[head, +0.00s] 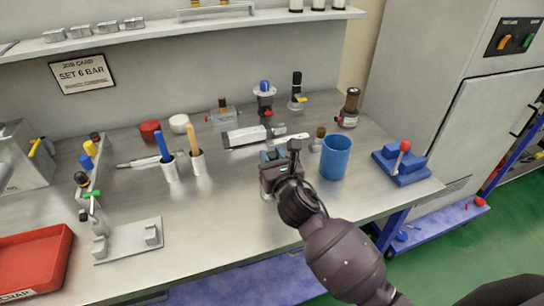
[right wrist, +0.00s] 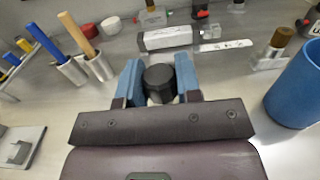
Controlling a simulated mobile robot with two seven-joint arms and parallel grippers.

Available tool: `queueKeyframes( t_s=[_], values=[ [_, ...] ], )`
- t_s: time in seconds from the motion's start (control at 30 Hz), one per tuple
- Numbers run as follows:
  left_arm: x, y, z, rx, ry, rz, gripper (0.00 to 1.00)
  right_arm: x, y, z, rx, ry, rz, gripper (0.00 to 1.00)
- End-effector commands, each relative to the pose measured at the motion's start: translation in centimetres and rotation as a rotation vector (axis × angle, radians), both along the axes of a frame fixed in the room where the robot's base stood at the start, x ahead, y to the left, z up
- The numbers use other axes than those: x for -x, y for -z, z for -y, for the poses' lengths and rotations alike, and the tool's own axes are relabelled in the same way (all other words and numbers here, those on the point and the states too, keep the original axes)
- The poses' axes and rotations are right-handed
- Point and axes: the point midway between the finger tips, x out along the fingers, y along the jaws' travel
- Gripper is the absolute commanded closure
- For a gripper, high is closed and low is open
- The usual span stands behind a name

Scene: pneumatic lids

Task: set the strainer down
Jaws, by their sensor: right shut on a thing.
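My right gripper (head: 272,163) is over the middle of the workbench, left of the blue cup. Its blue fingers (right wrist: 158,84) are shut on a short part with a round black top, which I take to be the strainer (right wrist: 159,76). The black top sits between the fingertips in the right wrist view. Its lower part is mostly hidden, and I cannot tell whether it touches the bench. In the head view my gripper hides most of it. My left gripper is not in view.
A blue cup (head: 336,157) stands close to the right of my gripper. A brown-topped fitting (head: 319,138) and a white box (head: 245,136) are behind it. Wooden and blue handles stand in two holders (head: 198,163) to the left. The bench front (head: 215,215) is clear.

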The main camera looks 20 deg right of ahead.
Motion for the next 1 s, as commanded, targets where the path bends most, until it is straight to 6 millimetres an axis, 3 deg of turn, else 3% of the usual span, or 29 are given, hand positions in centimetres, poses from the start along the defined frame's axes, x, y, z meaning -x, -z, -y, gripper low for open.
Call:
queueKeyframes(
  t_s=[0.03, 0.2, 0.53, 0.67, 1.0],
  values=[
    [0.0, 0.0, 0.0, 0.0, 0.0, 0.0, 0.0, 0.0, 0.1, 0.0, 0.0, 0.0, 0.0, 0.65],
    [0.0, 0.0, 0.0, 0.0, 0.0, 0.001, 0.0, 0.0, 0.1, 0.0, 0.0, 0.0, 0.0, 0.43],
    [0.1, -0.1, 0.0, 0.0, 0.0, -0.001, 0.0, 0.0, -0.4, 0.0, 0.0, 0.0, 0.0, 0.43],
    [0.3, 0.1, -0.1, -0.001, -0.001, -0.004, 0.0, 1.5, -0.2, 0.1, 0.001, -0.001, -0.001, 0.43],
    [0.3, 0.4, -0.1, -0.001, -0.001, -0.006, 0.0, 8.0, -0.1, 0.3, 0.001, -0.001, -0.001, 0.43]
  ],
)
